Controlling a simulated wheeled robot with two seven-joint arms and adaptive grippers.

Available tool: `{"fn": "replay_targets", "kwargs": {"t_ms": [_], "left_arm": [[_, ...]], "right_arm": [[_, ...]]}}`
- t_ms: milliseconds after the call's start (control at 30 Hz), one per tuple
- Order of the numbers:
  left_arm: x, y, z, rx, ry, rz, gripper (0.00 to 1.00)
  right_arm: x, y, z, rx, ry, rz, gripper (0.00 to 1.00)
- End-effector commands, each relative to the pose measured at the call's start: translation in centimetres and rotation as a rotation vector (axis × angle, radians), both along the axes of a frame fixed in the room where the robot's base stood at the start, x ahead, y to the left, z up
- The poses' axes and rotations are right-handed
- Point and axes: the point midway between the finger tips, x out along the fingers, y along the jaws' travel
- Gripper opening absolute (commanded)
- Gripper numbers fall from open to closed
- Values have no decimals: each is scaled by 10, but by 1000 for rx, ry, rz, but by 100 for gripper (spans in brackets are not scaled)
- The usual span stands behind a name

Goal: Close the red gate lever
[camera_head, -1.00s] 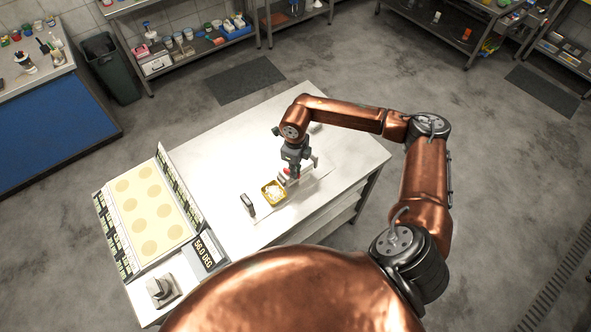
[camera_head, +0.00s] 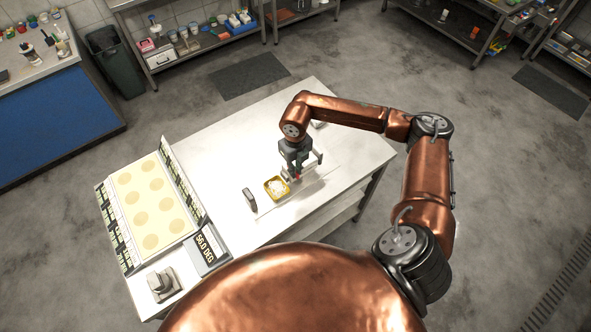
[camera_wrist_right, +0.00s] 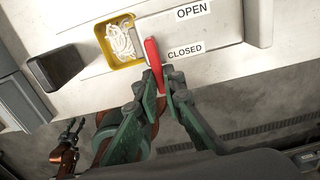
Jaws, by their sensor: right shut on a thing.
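The red gate lever (camera_wrist_right: 153,62) stands beside the white CLOSED label (camera_wrist_right: 187,51) in the right wrist view, with the OPEN label (camera_wrist_right: 194,10) farther up. My right gripper (camera_wrist_right: 160,86) is shut on the lever's lower end, one fingertip on each side. In the head view the right gripper (camera_head: 298,174) is over the worktable, and only a little red of the lever shows at its fingertips. My left gripper (camera_wrist_right: 72,130) appears small and dark at the lower left of the wrist view, away from the lever; its jaws are too small to read.
A yellow container (camera_head: 277,188) with pale contents sits left of the lever. A dark upright block (camera_head: 250,199) stands left of it. A panel with pale discs (camera_head: 150,205) and a display (camera_head: 207,247) occupy the table's left end. Bare tabletop (camera_head: 240,150) lies behind.

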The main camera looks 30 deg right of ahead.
Motion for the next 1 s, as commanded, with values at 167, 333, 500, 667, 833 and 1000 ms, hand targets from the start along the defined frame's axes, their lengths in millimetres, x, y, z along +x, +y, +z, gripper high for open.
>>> {"fn": "replay_targets", "kwargs": {"t_ms": [167,333,500,667,833,1000], "left_arm": [[0,0,0,0,0,0,39],[0,0,0,0,0,0,39],[0,0,0,0,0,0,39],[0,0,0,0,0,0,39],[-1,1,0,1,0,1,39],[-1,1,0,1,0,0,39]], "right_arm": [[0,0,1,1,-1,-1,0],[0,0,1,1,-1,0,12],[0,0,0,0,-1,0,23],[0,0,0,0,0,0,26],[0,0,2,0,-1,0,26],[1,0,19,0,-3,2,26]]}}
